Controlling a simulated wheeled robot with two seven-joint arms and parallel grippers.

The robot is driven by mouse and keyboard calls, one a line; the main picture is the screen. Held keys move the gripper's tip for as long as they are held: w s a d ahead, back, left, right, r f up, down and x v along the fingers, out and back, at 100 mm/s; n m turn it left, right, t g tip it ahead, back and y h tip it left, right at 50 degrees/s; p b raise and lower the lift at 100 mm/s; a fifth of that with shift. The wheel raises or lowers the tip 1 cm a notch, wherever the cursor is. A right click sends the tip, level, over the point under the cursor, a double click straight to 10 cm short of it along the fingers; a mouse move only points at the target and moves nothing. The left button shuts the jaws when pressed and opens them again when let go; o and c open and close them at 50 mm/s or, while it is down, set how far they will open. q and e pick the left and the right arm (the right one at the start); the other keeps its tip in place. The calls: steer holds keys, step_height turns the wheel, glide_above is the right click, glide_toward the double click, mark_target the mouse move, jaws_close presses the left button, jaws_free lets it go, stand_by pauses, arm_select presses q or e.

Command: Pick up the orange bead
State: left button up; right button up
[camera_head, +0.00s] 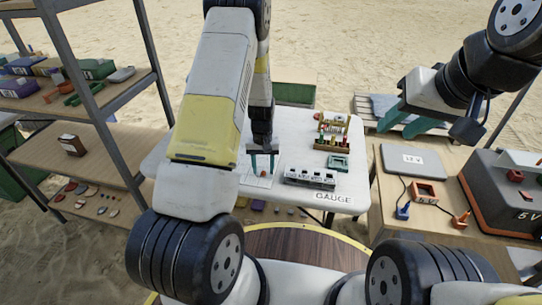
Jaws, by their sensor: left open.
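The orange bead (263,173) is a small round spot on a pale marked card (256,181) on the white table (300,158). My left gripper (262,168) points down over the card with its two teal fingers apart. The bead shows between the fingertips, at about their tip height. I cannot tell whether either finger touches it. My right gripper (408,130) is raised at the right, its teal fingers spread and nothing between them.
A silver gauge block (309,180) and a rack of coloured pieces (332,128) stand right of the card. Shelves (95,150) stand left.

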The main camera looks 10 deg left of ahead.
arm_select(q)
steer(key=shift+f, duration=0.4)
steer(key=shift+c, duration=0.5)
jaws_close()
steer(key=shift+r, duration=0.1)
